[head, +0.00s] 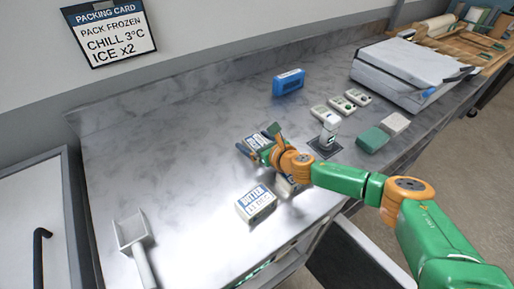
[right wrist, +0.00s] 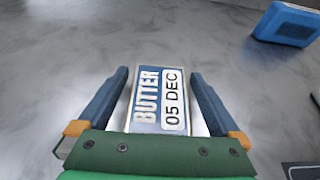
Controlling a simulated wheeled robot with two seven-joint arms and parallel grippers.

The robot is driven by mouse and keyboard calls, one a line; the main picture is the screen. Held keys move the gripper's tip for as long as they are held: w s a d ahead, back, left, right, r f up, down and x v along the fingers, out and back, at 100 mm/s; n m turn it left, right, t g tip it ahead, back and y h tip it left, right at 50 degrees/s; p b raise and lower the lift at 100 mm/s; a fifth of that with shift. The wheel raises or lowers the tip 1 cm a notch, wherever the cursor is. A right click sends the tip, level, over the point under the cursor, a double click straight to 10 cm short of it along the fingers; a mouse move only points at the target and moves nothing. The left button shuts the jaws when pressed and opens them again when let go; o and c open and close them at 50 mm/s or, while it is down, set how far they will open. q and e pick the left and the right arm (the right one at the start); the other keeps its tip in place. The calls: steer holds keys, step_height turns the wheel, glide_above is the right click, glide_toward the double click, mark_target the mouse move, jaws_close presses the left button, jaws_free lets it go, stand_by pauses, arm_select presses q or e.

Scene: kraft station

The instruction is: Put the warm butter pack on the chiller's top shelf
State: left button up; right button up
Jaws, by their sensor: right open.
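A butter pack marked 05 DEC (right wrist: 158,100) lies on the counter between the fingers of my right gripper (right wrist: 159,74). The fingers are open, one on each side, with a visible gap at the right. In the head view, the right gripper (head: 259,140) partly covers this pack. A second butter pack (head: 256,204) lies nearer the front; its date is too small to read surely. A pale object (head: 289,187) beside it is mostly hidden by my right arm. I cannot tell by sight which pack is warm. No chiller shelf shows clearly. My left gripper is out of view.
A blue block (head: 288,82) stands behind. Several small pale devices (head: 343,105), a dark-based stand (head: 325,145) and a green block (head: 372,140) lie to the right. A packing card (head: 109,33) hangs on the wall. The left counter is clear.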

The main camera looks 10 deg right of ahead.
steer(key=shift+s+d+r, duration=0.1)
steer(key=shift+s+r, duration=0.05)
steer(key=shift+s, duration=0.1)
steer(key=shift+c, duration=0.6)
steer(key=c, duration=1.4)
